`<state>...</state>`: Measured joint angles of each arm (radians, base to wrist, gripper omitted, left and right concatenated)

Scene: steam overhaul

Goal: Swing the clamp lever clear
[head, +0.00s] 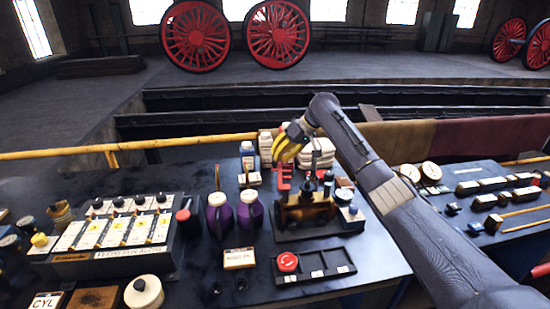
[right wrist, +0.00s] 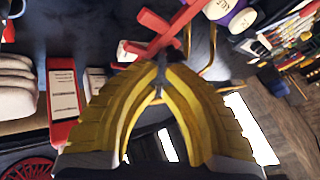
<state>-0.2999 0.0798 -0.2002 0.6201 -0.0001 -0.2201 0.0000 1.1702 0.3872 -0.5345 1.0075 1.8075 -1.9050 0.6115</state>
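A red lever-like piece (head: 284,178) stands upright at the left of a brass-coloured fixture (head: 305,212) on a dark base. I take it to be the clamp lever. My right gripper (head: 287,146), with yellow fingers, is above and behind it in the head view, with no visible contact. In the right wrist view the yellow fingertips (right wrist: 161,72) come together with nothing seen between them. Crossed red bars (right wrist: 168,32) show just beyond the tips; whether the tips touch them is unclear. My left gripper is out of view.
Two purple-bodied containers (head: 220,218) stand left of the fixture. A tray with a red button (head: 287,262) lies in front. White bottles and a white stack (head: 318,152) stand behind, close to my right gripper. A yellow rail (head: 60,152) runs along the back.

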